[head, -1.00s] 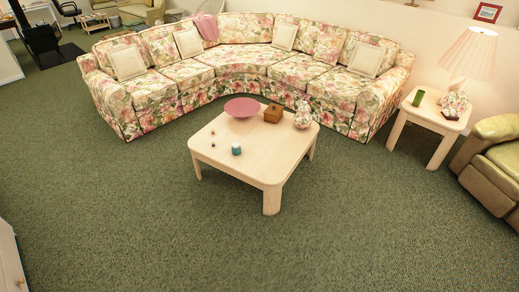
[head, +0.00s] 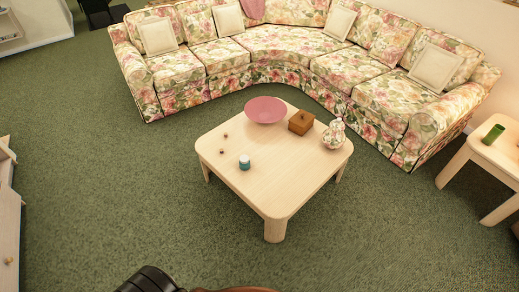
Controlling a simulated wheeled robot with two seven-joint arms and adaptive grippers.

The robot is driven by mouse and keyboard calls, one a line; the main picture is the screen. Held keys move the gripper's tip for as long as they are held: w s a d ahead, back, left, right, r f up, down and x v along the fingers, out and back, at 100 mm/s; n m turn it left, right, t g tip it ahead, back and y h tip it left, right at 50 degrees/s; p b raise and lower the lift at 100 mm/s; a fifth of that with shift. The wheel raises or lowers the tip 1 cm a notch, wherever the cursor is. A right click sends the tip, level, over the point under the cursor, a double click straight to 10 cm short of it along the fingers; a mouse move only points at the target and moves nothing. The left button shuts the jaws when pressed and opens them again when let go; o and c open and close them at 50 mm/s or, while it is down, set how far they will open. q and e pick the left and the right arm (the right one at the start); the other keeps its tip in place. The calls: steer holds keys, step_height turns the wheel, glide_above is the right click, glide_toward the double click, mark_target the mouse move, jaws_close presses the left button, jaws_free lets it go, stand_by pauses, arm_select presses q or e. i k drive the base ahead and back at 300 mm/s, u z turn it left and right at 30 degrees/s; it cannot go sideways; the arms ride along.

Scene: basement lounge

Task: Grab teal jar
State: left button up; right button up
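The teal jar (head: 244,162) is small, with a pale top, and stands upright near the left front part of the light wood coffee table (head: 270,190). Nothing touches it. A dark, rounded piece at the bottom edge of the head view seems to be part of my own body. Neither gripper can be made out in the head view.
A pink bowl (head: 266,110), a brown wooden box (head: 301,122), a floral vase (head: 334,135) and two tiny brown items share the tabletop. A floral sectional sofa (head: 290,45) curves behind. A side table (head: 488,165) holds a green cup (head: 493,134). Green carpet in front is clear.

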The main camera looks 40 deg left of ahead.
mark_target(243, 167)
steer(key=i, duration=1.7)
steer(key=u, duration=3.25)
